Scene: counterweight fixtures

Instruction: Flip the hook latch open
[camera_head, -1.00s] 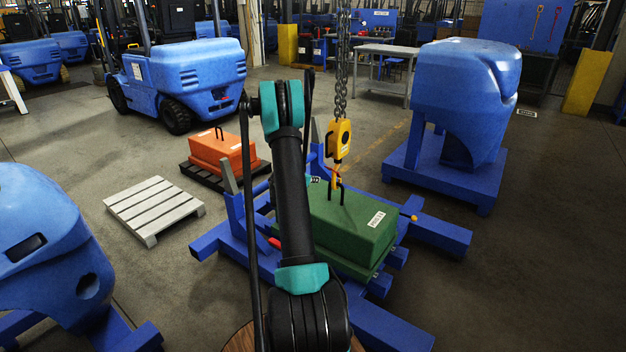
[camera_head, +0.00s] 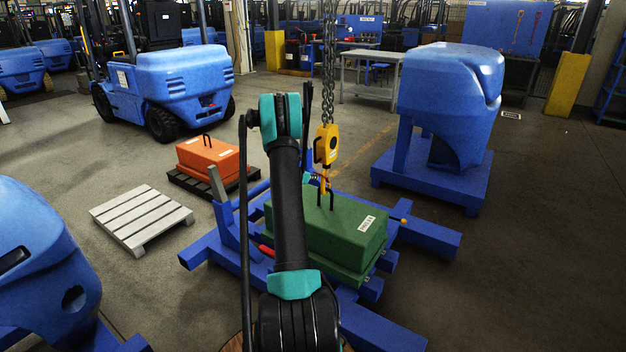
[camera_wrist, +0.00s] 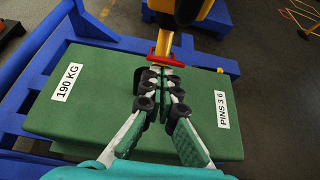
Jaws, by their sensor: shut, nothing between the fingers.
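The yellow crane hook (camera_head: 325,186) hangs on a chain below its yellow block (camera_head: 326,146), over the handle of the green counterweight (camera_head: 335,232). In the wrist view the yellow hook shank (camera_wrist: 164,44) comes down from the top, with a red piece (camera_wrist: 165,61), seemingly the latch, across it. My gripper (camera_wrist: 155,80) is shut and empty, its dark fingertips just below the red piece in that picture. I cannot tell whether they touch it. The lower hook and the handle are largely hidden behind the fingers. In the head view my arm hides most of the gripper.
The counterweight sits in a blue frame (camera_head: 425,236) with beams reaching out on several sides. An orange weight (camera_head: 210,157) on a dark pallet and a grey pallet (camera_head: 140,217) lie to the left. A blue casting on its stand (camera_head: 440,173) is at the right.

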